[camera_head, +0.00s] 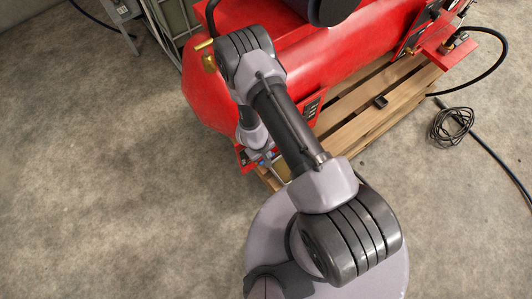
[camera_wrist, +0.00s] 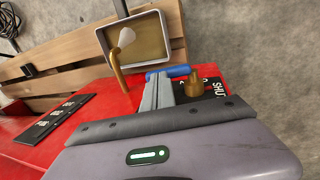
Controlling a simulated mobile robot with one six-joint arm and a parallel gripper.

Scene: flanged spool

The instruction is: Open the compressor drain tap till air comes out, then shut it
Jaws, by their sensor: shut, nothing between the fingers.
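The red compressor tank (camera_head: 330,75) lies on a wooden pallet. In the wrist view, the drain tap's blue lever (camera_wrist: 179,71) lies across the picture beside a brass fitting (camera_wrist: 194,86). A dark plate (camera_wrist: 214,88) marked SHUT is to the right. A bent brass pipe (camera_wrist: 117,74) reaches over a shallow tray (camera_wrist: 103,42), with a pale whitish blob at its end. My gripper (camera_wrist: 160,78) is shut and empty, its fingertips at the blue lever. I cannot tell whether they touch it. In the head view my arm hides most of the tap.
The pallet (camera_head: 375,105) runs under the tank. A coiled black cable (camera_head: 451,124) and a hose lie on the floor at the right. A brass valve (camera_head: 204,44) sticks out at the tank's upper left. Concrete floor at the left is clear.

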